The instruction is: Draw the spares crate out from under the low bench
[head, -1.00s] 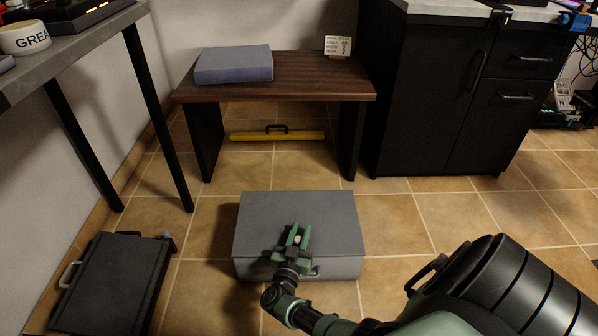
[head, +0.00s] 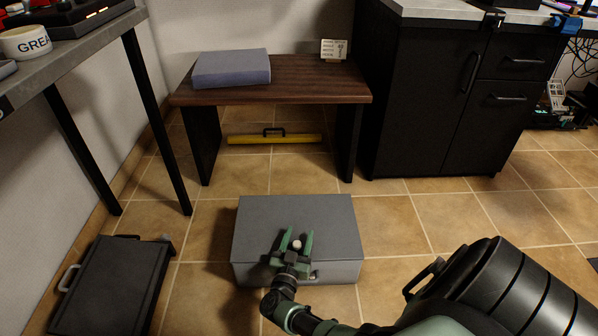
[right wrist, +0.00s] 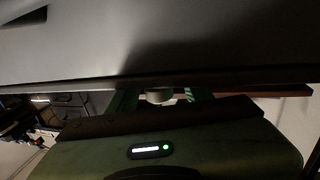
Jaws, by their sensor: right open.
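The spares crate, a grey lidded box (head: 335,225), stands on the tiled floor in front of the low bench (head: 320,83), clear of its legs. Its front handle shows only in part beside my gripper. My right gripper (head: 297,234) is at the crate's front edge, its green fingers spread and seen against the lid. In the right wrist view the crate's grey surface (right wrist: 200,40) fills the top, close above the fingers. Whether the fingers touch the crate I cannot tell. My left gripper is not in view.
A yellow case (head: 240,139) with a black handle lies on the floor under the bench. A dark flat case (head: 112,285) lies at the left. A black cabinet (head: 430,110) stands right of the bench. Floor is clear between crate and bench.

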